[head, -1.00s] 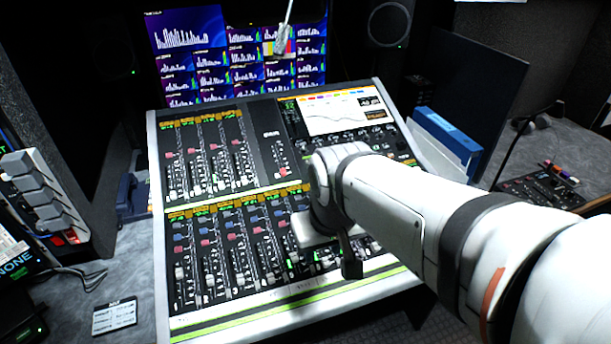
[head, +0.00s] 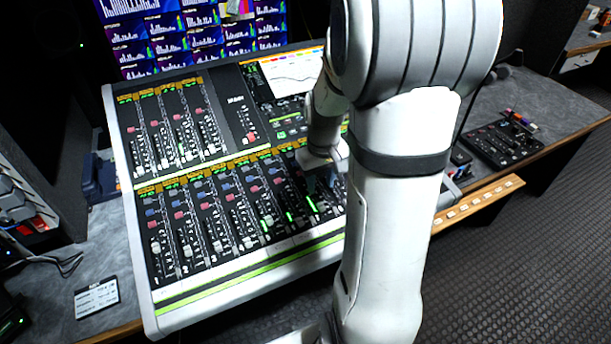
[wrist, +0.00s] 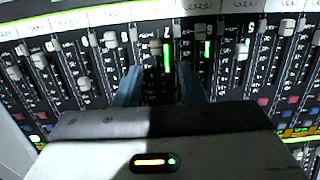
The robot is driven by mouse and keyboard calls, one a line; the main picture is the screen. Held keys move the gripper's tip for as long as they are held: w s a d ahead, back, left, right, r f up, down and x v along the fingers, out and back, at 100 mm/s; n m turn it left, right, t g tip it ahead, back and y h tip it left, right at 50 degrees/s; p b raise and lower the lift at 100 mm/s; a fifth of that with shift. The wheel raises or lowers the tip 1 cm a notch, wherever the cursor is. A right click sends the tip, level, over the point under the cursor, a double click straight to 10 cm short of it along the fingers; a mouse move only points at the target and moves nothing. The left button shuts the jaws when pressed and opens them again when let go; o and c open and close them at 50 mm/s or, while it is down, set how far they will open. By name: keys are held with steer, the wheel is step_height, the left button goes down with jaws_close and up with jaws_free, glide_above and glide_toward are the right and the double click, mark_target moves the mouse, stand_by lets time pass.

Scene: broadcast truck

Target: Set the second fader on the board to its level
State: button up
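The fader board (head: 128,225) is a tilted mixing console with a white frame, an upper and a lower bank of faders, and a screen. In the lower bank, the second fader from the left (head: 187,244) has a pale cap near the bottom of its slot. My gripper (head: 318,186) is over the right part of the lower bank, partly hidden by my arm. In the wrist view my gripper (wrist: 158,84) has its two blue-grey fingers apart, with nothing held between them. A fader cap (wrist: 155,46) lies just beyond the gap; contact cannot be told.
A small printed card (head: 97,297) lies on the grey desk left of the board. A dark control panel (head: 503,142) sits on the desk to the right. Monitors (head: 190,30) stand behind the board. Open floor (head: 530,270) shows at the lower right.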

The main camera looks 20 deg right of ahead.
mark_target(321, 205)
steer(key=shift+w+d+f, duration=0.15)
steer(key=shift+d+f, duration=0.25)
steer(key=shift+f, duration=0.4)
step_height(321, 205, down, 7)
jaws_close()
stand_by(0.3)
